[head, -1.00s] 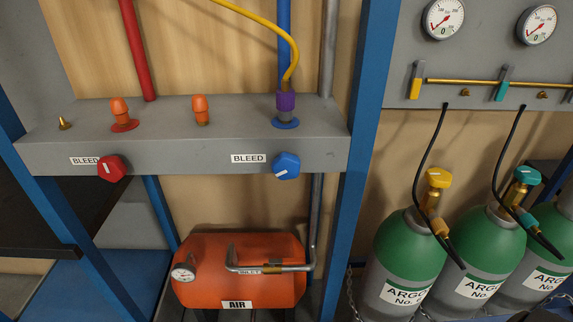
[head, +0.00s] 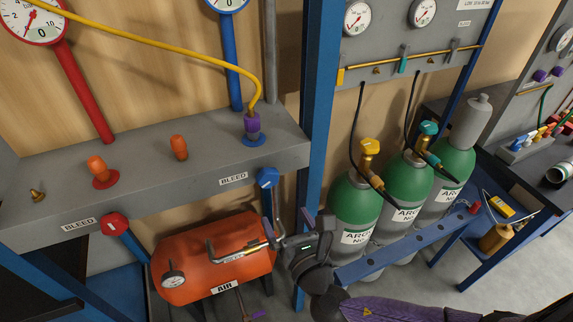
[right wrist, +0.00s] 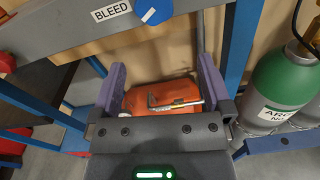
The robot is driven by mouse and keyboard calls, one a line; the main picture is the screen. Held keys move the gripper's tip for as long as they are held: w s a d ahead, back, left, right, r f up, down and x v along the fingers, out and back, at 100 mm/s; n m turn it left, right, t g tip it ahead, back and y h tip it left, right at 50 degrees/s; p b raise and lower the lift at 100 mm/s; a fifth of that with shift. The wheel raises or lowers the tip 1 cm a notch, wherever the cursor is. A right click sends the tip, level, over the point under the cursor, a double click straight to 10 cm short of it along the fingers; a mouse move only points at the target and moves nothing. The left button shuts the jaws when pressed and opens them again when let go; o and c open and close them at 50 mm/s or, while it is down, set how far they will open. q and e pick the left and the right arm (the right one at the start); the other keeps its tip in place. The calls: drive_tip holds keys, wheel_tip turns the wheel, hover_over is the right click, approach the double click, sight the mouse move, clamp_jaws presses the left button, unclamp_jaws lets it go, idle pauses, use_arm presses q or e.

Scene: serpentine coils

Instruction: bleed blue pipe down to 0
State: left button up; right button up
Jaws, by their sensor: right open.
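The blue pipe (head: 233,75) runs up from the grey bench to a blue-rimmed gauge (head: 227,3), mostly cut off at the top, so its reading is hidden. The blue bleed knob (head: 267,178) sits on the bench's front face beside a BLEED label (head: 233,179); it also shows at the top of the right wrist view (right wrist: 154,10). My right gripper (head: 289,222) is open and empty, below and slightly right of the blue knob, apart from it. In the right wrist view its purple fingers (right wrist: 150,65) stand wide apart. My left gripper is not seen.
A red bleed knob (head: 115,224) is at the left. A yellow hose (head: 170,48) ends in a purple connector (head: 251,122). An orange air tank (head: 215,258) lies below the bench. A blue post (head: 315,110) and green argon cylinders (head: 352,208) stand at the right.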

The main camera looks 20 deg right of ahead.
sight(270, 184)
drive_tip(key=w, duration=0.3)
drive_tip(key=w+r, duration=0.1)
drive_tip(key=w, duration=0.5)
drive_tip(key=shift+w+a+r+b, duration=0.15)
drive_tip(key=shift+w+b, duration=0.15)
drive_tip(key=shift+w, duration=0.1)
drive_tip(key=shift+n, duration=0.3)
drive_tip(key=c, duration=1.3)
